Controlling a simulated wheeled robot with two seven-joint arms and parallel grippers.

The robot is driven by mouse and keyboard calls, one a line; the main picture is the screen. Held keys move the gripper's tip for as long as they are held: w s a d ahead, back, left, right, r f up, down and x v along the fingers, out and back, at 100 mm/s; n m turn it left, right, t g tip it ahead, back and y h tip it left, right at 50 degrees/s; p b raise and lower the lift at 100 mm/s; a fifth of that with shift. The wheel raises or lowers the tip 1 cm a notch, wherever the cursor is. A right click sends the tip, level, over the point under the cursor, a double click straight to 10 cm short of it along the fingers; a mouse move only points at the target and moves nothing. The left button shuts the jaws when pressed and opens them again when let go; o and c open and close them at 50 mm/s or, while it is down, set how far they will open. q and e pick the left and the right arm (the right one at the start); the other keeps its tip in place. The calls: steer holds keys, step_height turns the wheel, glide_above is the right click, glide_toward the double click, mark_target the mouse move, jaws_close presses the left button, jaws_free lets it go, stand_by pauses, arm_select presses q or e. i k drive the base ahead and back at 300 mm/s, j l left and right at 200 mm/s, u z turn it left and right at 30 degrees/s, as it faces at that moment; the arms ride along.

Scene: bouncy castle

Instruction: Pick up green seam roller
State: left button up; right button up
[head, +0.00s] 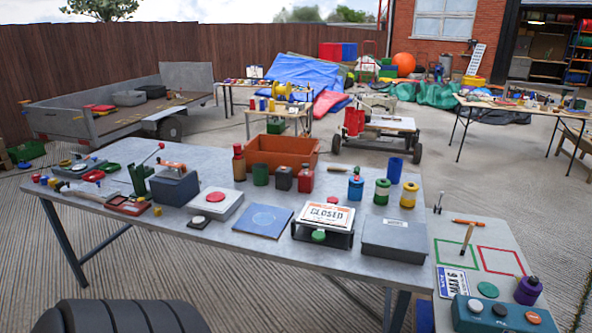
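I cannot single out the green seam roller with certainty. A small low green item (109,167) lies among the tools at the left end of the long grey table (265,210), beside a red one (93,176); its shape is too small to tell. Other green things on this table are a lever device (138,178) with a raised arm, a cup-like cylinder (260,174), a spool-like cylinder (382,191) and a round knob (318,236) in front of the CLOSED sign. Neither of my grippers is in view.
An orange bin (282,152), a blue-grey box (174,186), a sign stand (326,217) and a grey case (395,238) crowd the long table. A lower side table (480,236) adjoins at right. A trailer (125,105) stands behind at left. Paved floor between tables is partly open.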

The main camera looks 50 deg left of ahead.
mark_target(356, 171)
steer(key=u, duration=1.3)
